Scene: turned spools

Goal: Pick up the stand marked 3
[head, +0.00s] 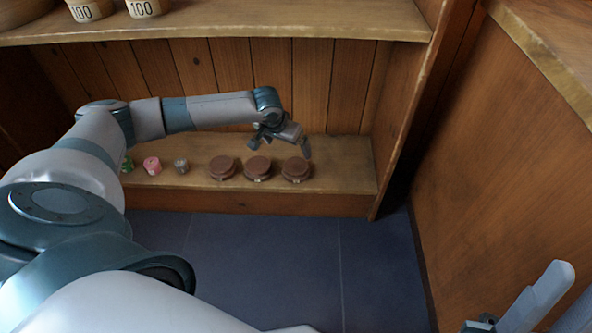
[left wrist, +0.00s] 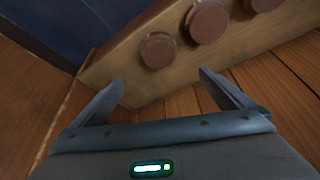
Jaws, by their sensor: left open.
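Three brown round stands sit in a row on the lower shelf: the left one (head: 222,169), the middle one (head: 257,169) and the right one (head: 296,170). Small pale marks show at their fronts, too small to read, so I cannot tell which is marked 3. My left gripper (head: 281,146) is open and empty, above and behind the right stand. In the left wrist view, the nearest stand (left wrist: 158,51) lies ahead of the open fingers (left wrist: 160,80), apart from them; two more stands show beyond. Part of my right gripper (head: 545,296) shows at the lower right.
Green, pink (head: 152,165) and grey (head: 181,166) small items stand left of the stands. An upper shelf (head: 300,20) holds tubs marked 100 (head: 145,8). A side panel (head: 400,120) bounds the shelf's right end. The shelf right of the stands is clear.

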